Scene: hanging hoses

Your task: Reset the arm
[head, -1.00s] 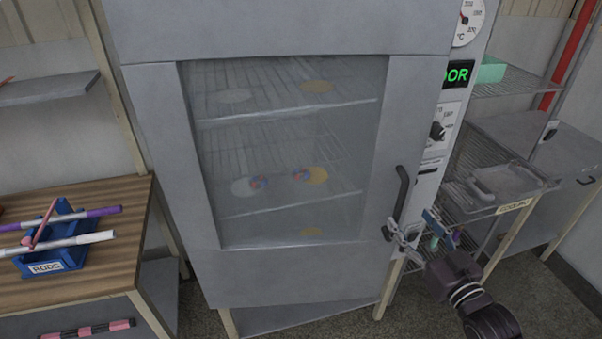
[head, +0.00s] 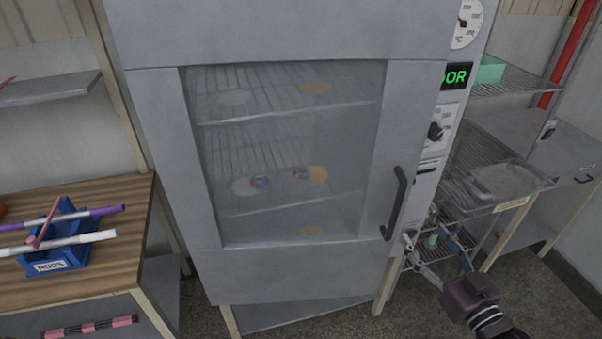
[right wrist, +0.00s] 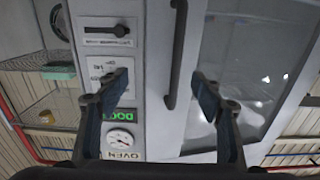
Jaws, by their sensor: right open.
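My right gripper (head: 422,248) is low at the right side of the oven, just below and to the right of the oven's door handle (head: 396,204). In the right wrist view my right gripper (right wrist: 162,84) is open, with its two fingers wide apart and nothing between them. The dark handle (right wrist: 177,55) shows there beyond the fingers, apart from them. The oven door (head: 285,275) looks closed. My left gripper is in neither view.
Behind the door glass, wire racks hold pale and yellow discs. A wooden table (head: 100,195) at left carries a blue RODS bin (head: 55,262) with rods. A wire rack with a metal tray (head: 497,181) stands at right, beyond the control panel (head: 434,130).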

